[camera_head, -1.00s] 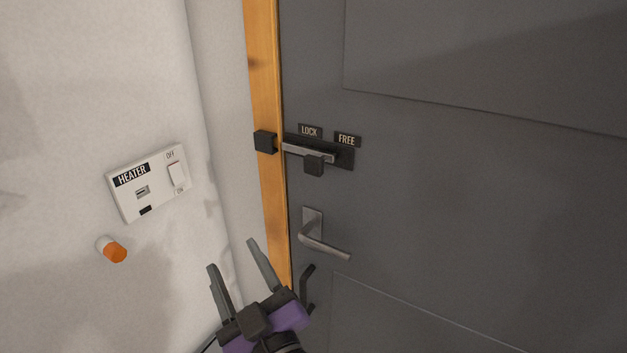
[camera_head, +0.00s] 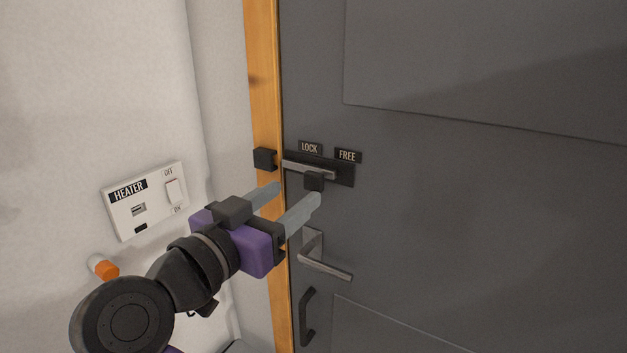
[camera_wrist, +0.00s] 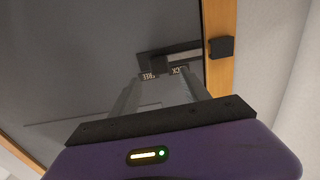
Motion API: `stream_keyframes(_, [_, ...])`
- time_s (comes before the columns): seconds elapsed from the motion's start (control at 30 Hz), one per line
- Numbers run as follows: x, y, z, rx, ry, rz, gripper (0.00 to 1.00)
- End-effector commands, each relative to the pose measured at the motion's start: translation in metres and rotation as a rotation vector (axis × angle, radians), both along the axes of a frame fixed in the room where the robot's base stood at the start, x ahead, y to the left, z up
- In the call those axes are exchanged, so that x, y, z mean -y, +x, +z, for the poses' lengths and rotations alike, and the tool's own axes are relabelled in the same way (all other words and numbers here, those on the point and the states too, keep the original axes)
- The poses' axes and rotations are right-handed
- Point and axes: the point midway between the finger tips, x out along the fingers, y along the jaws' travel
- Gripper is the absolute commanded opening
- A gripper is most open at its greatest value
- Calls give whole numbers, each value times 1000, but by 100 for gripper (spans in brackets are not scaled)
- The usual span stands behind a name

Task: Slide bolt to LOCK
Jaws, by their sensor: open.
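The bolt (camera_head: 308,169) is a silver bar on a dark plate on the grey door, with a black knob (camera_head: 314,181) at its right part. The LOCK label (camera_head: 310,147) is above left and the FREE label (camera_head: 347,156) above right. The black catch block (camera_head: 265,159) is on the wooden frame; it also shows in the wrist view (camera_wrist: 221,47). In the head view the bar's left end is close to the catch; I cannot tell if it enters. My gripper (camera_head: 297,193) is open and empty, its fingertips just below and left of the knob. Contact cannot be told.
A lever handle (camera_head: 322,258) sits below the bolt, close to my gripper. A black pull handle (camera_head: 307,317) is lower. On the left wall are a heater switch panel (camera_head: 146,200) and an orange-tipped knob (camera_head: 104,267). The door right of the bolt is clear.

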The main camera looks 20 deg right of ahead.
Motion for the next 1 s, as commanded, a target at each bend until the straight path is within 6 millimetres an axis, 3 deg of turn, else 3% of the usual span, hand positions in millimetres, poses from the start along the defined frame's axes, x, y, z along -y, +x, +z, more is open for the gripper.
stream_keyframes(0.53, [56,40,0,7,11,-2,55])
stream_keyframes(0.93, [63,46,-2,8,12,1,55])
stream_keyframes(1.0, [63,45,-2,8,12,1,45])
